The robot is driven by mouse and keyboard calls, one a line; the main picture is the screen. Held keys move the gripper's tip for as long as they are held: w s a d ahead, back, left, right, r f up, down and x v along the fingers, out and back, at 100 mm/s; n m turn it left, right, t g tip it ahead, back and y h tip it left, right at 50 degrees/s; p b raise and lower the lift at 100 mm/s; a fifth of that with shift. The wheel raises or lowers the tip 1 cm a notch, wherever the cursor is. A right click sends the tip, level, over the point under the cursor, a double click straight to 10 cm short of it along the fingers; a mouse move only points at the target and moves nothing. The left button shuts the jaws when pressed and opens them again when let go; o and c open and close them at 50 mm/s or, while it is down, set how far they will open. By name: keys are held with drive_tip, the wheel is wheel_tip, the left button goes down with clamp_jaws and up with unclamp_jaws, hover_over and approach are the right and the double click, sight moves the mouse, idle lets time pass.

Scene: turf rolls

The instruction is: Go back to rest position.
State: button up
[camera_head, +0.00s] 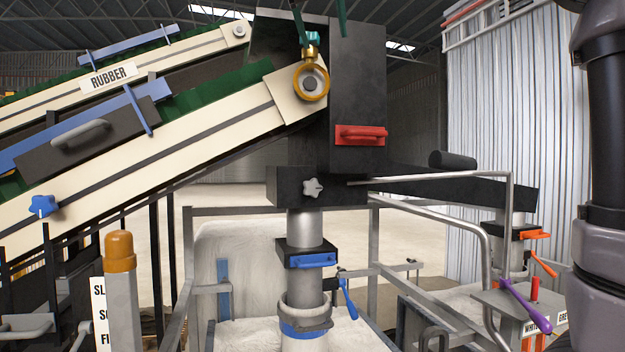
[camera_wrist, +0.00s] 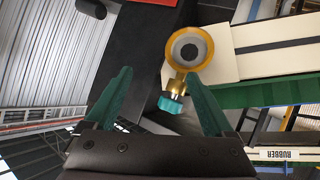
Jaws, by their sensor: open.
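My gripper (camera_head: 321,28) reaches in from the top of the head view, with only its green fingers showing. In the wrist view my gripper (camera_wrist: 154,72) has its two fingers spread wide with nothing held. A brass ring-shaped fitting (camera_head: 311,97) with a teal knob (camera_head: 312,40) sits at the upper end of the lower conveyor, just below the fingers. In the wrist view the brass fitting (camera_wrist: 188,28) lies ahead, and its teal knob (camera_wrist: 171,104) appears between the fingers, clear of both. Depth between them is hard to tell.
Two sloping conveyors, one labelled RUBBER (camera_head: 108,77), fill the left. A dark upright housing (camera_head: 357,80) with a red handle (camera_head: 361,134) stands right of the fitting. Below are a blue-handled pipe (camera_head: 305,228) and metal railings. A purple lever (camera_head: 524,303) is lower right.

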drive_tip(key=s+d+f+m+g+y, duration=0.1)
drive_tip(key=s+d+f, duration=0.2)
drive_tip(key=d+f, duration=0.4)
drive_tip(key=s+d+f+m+g+y, duration=0.2)
drive_tip(key=d+f, duration=0.6)
drive_tip(key=f, duration=0.9)
drive_tip(key=s+d+f+m+g+y, duration=0.1)
drive_tip(key=s+d+f, duration=0.4)
drive_tip(key=f, duration=0.8)
drive_tip(key=d+m+y, duration=0.1)
drive_tip(key=d, duration=0.1)
drive_tip(key=shift+s+d+g, duration=0.15)
drive_tip(key=shift+d+g, duration=0.15)
drive_tip(key=shift+d, duration=0.1)
